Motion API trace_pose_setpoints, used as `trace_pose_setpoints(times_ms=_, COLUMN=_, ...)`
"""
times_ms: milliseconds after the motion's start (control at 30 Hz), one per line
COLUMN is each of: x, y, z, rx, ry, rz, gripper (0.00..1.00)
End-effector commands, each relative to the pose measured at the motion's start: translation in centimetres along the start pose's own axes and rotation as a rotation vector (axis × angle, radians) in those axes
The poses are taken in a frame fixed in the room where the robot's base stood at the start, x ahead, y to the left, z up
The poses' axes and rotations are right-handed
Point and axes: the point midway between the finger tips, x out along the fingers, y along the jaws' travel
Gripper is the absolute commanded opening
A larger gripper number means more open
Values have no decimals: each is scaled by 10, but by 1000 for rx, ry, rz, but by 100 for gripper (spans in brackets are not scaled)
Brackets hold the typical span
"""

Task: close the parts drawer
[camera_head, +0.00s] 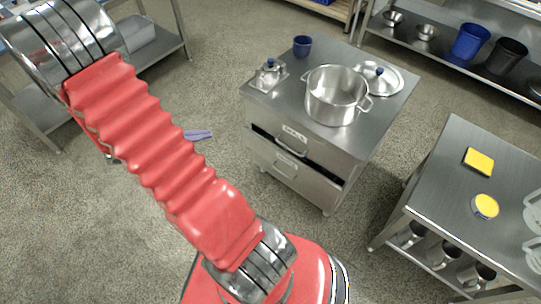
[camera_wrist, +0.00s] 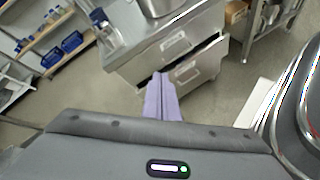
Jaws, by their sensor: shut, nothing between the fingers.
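A steel cabinet (camera_head: 352,150) has two drawers one above the other. The lower drawer (camera_head: 284,169) stands out a little, with a dark gap along its top edge. The upper drawer (camera_head: 318,150) looks flush. Both have a bar handle and a label; I cannot read which is the parts drawer. In the wrist view the lower drawer (camera_wrist: 203,71) is beyond my fingers, below the upper drawer (camera_wrist: 178,43). My gripper (camera_wrist: 159,75) is shut and empty, its purple fingers overlapping the drawer fronts' left part. In the head view my gripper (camera_head: 210,134) is left of the cabinet, apart from it.
A pot (camera_head: 334,95), a lid (camera_head: 382,78), a blue cup (camera_head: 302,46) and a small steel item with a blue knob (camera_head: 269,70) stand on the cabinet. A steel table (camera_head: 450,165) is at the right. Shelving stands behind. The floor before the drawers is clear.

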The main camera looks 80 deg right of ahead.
Motion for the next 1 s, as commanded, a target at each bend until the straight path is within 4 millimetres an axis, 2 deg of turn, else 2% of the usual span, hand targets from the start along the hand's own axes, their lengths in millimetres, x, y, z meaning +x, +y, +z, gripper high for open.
trace_pose_setpoints(times_ms=33, x=13, y=-2, z=-5, rx=-27, ry=-23, rz=9, gripper=0)
trace_pose_setpoints(times_ms=267, x=63, y=-8, z=-29, rx=-146, ry=-100, rz=68, gripper=0)
trace_pose_setpoints(times_ms=567, x=130, y=-30, z=-62, rx=-309, ry=-165, rz=139, gripper=0)
trace_pose_setpoints(times_ms=767, x=174, y=-55, z=-84, rx=-419, ry=-186, rz=182, gripper=0)
trace_pose_setpoints(times_ms=1000, x=224, y=-97, z=-111, rx=-551, ry=-186, rz=229, gripper=0)
